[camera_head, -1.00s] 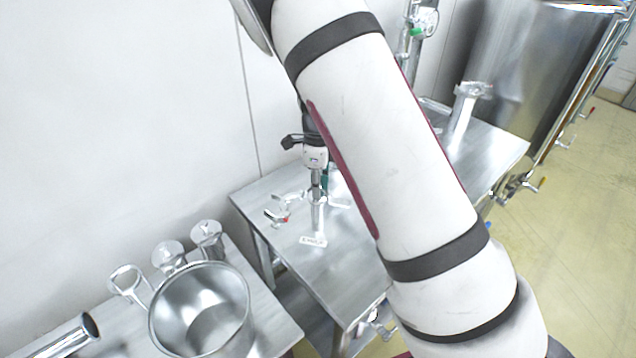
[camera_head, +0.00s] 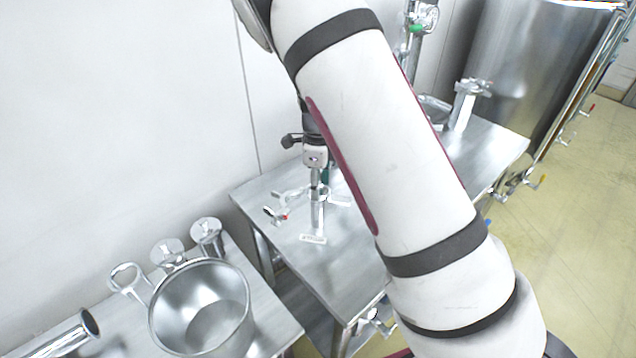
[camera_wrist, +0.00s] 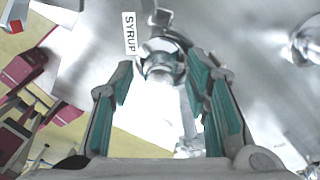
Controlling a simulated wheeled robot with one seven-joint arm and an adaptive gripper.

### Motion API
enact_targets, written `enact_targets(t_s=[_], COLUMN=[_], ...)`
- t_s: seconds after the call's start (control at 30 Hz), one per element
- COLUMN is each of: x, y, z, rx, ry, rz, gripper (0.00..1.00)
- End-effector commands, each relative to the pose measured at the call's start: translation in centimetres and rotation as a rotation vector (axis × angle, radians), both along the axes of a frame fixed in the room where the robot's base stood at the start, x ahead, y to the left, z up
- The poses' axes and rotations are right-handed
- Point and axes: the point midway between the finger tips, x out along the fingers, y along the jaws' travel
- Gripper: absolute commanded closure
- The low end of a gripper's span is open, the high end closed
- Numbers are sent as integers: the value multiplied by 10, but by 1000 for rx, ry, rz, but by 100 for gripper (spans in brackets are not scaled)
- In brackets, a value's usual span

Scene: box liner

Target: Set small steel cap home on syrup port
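The small steel cap (camera_wrist: 162,66) shows in the wrist view as a shiny round piece between my fingertips. My gripper (camera_wrist: 160,78) has green-padded fingers on either side of it. The fingertips are very near the cap's sides, and I cannot tell whether they touch it. The SYRUP label (camera_wrist: 129,33) is just beside the cap. In the head view the syrup port (camera_head: 317,216) is an upright steel stub behind its label (camera_head: 313,239). My gripper (camera_head: 316,182) is directly above it, pointing down. The seat between cap and port is hidden.
The port stands on a steel table (camera_head: 355,262). A valve handle (camera_head: 275,214) is just left of it. A steel pot (camera_head: 201,310) and several steel fittings are on the nearer table. A tall fitting (camera_head: 463,105) and a large tank (camera_head: 530,65) are at the back right.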

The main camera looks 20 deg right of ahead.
Motion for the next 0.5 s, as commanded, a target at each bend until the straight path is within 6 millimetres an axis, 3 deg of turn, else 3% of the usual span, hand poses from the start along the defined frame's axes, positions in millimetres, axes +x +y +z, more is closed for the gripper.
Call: enact_targets(t_s=[0.27, 0.5], x=[1, 1], y=[1, 1], z=[13, 60], rx=[2, 1], ry=[-3, -6], rz=[0, 2], gripper=[57, 57])
